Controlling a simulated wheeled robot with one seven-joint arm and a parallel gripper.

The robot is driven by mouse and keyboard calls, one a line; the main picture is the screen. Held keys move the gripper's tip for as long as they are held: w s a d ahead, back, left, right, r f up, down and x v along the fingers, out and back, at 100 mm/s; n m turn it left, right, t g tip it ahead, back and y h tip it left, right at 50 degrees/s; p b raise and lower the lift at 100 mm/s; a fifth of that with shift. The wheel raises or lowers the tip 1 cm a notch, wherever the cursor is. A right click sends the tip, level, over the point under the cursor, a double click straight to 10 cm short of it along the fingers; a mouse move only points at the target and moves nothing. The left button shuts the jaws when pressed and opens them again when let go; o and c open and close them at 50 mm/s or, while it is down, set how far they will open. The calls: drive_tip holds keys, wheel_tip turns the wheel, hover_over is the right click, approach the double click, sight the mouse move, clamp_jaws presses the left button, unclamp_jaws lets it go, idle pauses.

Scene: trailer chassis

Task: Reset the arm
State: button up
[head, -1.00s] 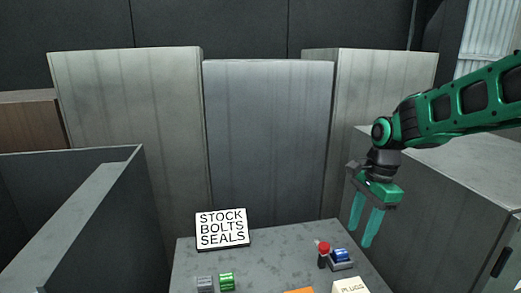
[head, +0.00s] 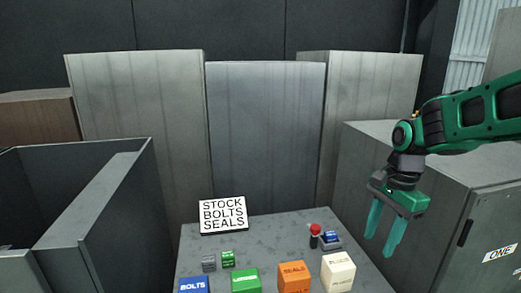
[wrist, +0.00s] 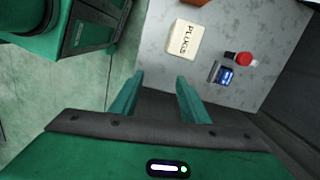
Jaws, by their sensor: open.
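My gripper (head: 385,232) hangs from my green arm at the right of the head view, with its fingers pointing down. It is open and empty, in the air to the right of the table (head: 265,233). In the wrist view its two teal fingers (wrist: 160,88) stand apart with nothing between them. Beyond the fingertips lie the cream box marked PLUGS (wrist: 185,40), the red-topped item (wrist: 244,59) and a small blue item (wrist: 226,75), all apart from the gripper.
The table holds a STOCK BOLTS SEALS sign (head: 223,214), blue (head: 194,285), green (head: 245,280), orange (head: 294,277) and cream (head: 338,271) boxes, and two small blocks at left. A grey cabinet (head: 450,220) stands close behind the gripper at right. An open-topped grey bin (head: 100,215) stands left.

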drive_tip(key=s+d+f+n, duration=0.1)
drive_tip(key=s+d+n, duration=0.3)
drive_tip(key=s, duration=0.7)
drive_tip(key=s+d+n, duration=0.4)
drive_tip(key=s+d, duration=0.3)
drive_tip(key=s, duration=0.4)
drive_tip(key=shift+d+f+h, duration=0.3)
drive_tip(key=shift+f+h, duration=0.1)
drive_tip(key=shift+w+f, duration=0.25)
drive_tip(key=shift+w, duration=0.35)
